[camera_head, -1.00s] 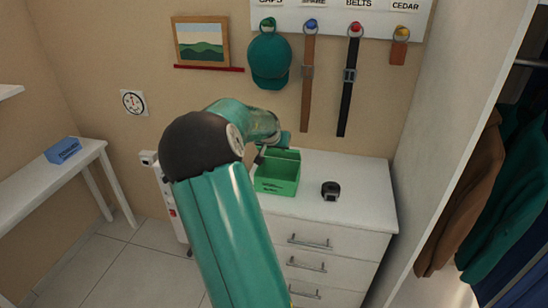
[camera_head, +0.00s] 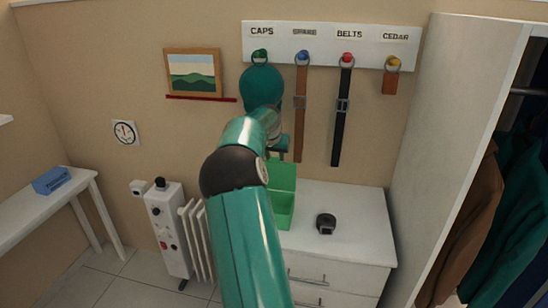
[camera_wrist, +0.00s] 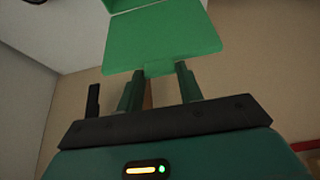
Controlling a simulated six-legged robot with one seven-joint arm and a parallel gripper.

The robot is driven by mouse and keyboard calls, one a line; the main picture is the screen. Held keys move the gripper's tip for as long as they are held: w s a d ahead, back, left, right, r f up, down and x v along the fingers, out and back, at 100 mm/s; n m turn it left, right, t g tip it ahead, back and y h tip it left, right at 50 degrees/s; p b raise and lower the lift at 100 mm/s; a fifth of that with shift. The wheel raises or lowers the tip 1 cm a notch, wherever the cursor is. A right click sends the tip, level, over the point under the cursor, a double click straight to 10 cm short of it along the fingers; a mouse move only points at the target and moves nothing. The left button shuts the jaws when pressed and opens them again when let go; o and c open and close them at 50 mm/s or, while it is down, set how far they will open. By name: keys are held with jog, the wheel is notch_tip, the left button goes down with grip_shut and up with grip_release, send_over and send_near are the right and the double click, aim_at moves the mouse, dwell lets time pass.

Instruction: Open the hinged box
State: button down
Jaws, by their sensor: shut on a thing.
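The green hinged box (camera_head: 284,211) stands on the white drawer unit, partly hidden behind my arm in the head view. Its green lid (camera_head: 284,176) stands raised at the back of the box. In the wrist view the lid is a flat green panel (camera_wrist: 165,38) with a small tab (camera_wrist: 158,69) at its near edge. My gripper (camera_head: 281,152) is above the box at the lid's top edge. In the wrist view my gripper (camera_wrist: 158,78) has its two fingers on either side of the tab, shut on it.
A small black object (camera_head: 326,224) sits on the drawer unit (camera_head: 350,220) right of the box. Belts (camera_head: 342,118) and a green cap (camera_head: 261,88) hang on the wall behind. A radiator (camera_head: 193,240) stands left, and an open wardrobe with clothes (camera_head: 468,222) stands right.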

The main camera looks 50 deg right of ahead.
jog(key=shift+d+r, duration=0.15)
jog(key=shift+r, duration=0.1)
jog(key=c, duration=0.9)
grip_release()
jog(key=shift+f, duration=0.1)
jog(key=v, duration=1.3)
jog(key=shift+a+r, duration=0.25)
jog(key=shift+r, duration=0.05)
